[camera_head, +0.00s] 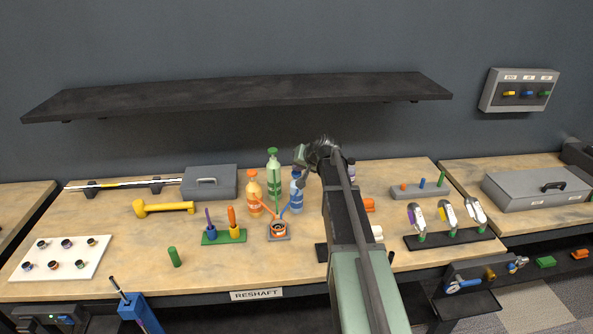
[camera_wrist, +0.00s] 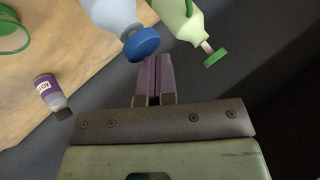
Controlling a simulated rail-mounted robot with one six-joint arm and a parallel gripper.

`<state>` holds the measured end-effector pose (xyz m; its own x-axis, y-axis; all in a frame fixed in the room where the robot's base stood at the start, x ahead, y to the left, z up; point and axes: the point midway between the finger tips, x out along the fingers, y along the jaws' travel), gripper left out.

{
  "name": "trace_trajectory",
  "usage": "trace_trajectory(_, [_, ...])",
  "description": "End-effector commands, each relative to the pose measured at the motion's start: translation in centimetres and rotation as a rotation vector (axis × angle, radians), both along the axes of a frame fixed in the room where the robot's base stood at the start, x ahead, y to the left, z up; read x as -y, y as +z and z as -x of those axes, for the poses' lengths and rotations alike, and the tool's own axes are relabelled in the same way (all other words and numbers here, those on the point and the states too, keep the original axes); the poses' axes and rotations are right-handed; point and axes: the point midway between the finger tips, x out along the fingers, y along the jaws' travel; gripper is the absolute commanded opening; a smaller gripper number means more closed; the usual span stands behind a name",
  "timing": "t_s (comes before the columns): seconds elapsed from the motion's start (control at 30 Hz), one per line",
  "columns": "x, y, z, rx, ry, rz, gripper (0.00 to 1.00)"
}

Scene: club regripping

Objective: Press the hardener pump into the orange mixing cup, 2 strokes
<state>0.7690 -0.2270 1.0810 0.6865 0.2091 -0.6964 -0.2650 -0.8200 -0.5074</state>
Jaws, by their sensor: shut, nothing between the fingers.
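Three pump bottles stand at the back middle of the bench: an orange one (camera_head: 254,190), a green one (camera_head: 273,180) and a blue one (camera_head: 296,197). I cannot read which holds hardener. The orange mixing cup (camera_head: 279,228) sits on a small grey base in front of them, with coloured spouts reaching toward it. My gripper (camera_head: 302,156) is above the blue bottle. In the wrist view its purple fingers (camera_wrist: 158,78) are shut and empty, beside the blue pump head (camera_wrist: 142,43), apparently apart from it. The green pump head (camera_wrist: 215,57) is to the right.
A dark shelf (camera_head: 240,95) hangs on the wall above the bottles. A small bottle with a purple label (camera_wrist: 47,88) stands nearby. A green holder (camera_head: 223,236) with upright tools is left of the cup. Bench surface is clear at the front middle.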

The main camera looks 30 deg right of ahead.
Motion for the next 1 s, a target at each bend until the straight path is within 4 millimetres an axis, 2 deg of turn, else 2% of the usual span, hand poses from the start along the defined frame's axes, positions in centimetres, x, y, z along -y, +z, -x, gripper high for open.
trace_trajectory(0.33, [0.0,0.3,0.0,0.0,0.0,0.0,0.0])
trace_trajectory(0.77, [0.0,2.9,0.0,0.0,0.0,0.0,0.0])
trace_trajectory(1.0, [0.0,2.8,0.0,0.0,0.0,0.0,0.0])
